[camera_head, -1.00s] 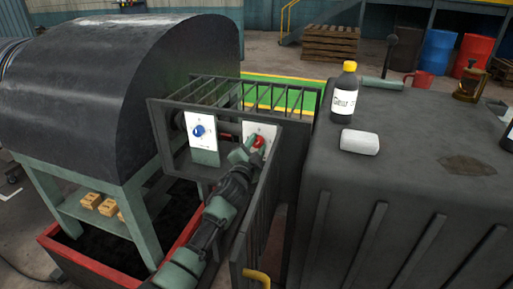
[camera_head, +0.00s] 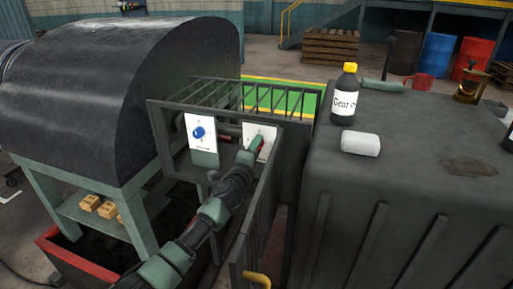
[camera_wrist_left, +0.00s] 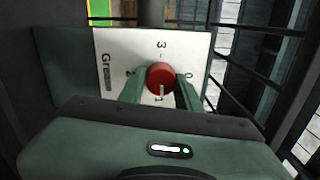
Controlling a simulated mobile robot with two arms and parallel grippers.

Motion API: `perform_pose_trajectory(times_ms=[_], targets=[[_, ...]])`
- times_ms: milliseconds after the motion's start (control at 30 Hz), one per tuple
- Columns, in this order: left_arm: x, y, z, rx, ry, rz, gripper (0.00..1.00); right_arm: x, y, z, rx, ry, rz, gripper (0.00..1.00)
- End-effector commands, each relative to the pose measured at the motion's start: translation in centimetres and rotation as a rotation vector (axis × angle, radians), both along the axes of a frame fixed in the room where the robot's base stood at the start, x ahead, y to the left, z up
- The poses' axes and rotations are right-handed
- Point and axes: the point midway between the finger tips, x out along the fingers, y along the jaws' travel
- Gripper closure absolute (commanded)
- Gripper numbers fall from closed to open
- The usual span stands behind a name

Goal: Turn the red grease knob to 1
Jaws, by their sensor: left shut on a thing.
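The red grease knob (camera_wrist_left: 160,75) sits on a white plate (camera_wrist_left: 115,60) printed with numbers and "Gr…" lettering. My left gripper (camera_wrist_left: 161,92) is shut on the knob, one green finger on each side of it. The knob's white line points down in the wrist view, towards the 1, which is partly hidden by the gripper. The 3 is opposite, the 0 is at the right and a partly covered digit is at the left. In the head view the left gripper (camera_head: 249,156) covers most of the knob. My right gripper is not in view.
A blue knob (camera_head: 199,132) on another white plate is to the left. A dark barred cage (camera_head: 245,95) surrounds the panel, with an open gate (camera_head: 252,225) close to my arm.

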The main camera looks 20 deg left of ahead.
Motion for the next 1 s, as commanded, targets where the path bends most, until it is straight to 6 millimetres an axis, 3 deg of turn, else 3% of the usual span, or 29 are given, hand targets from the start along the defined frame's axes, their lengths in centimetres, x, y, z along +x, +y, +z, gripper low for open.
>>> perform_pose_trajectory(times_ms=[700, 733, 800, 1000], targets=[[-0.06, -0.08, -0.33, 0.077, 0.001, -0.002, 1.00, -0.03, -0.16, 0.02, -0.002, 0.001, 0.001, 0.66], [-0.06, -0.08, -0.33, 0.077, 0.001, -0.002, 0.61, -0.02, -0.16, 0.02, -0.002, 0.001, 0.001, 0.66], [-0.06, -0.07, -0.31, 0.077, 0.001, -0.002, 0.45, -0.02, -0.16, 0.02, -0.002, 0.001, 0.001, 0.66], [-0.03, -0.04, -0.18, 0.076, -0.001, -0.001, 0.45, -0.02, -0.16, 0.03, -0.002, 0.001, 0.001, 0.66]])
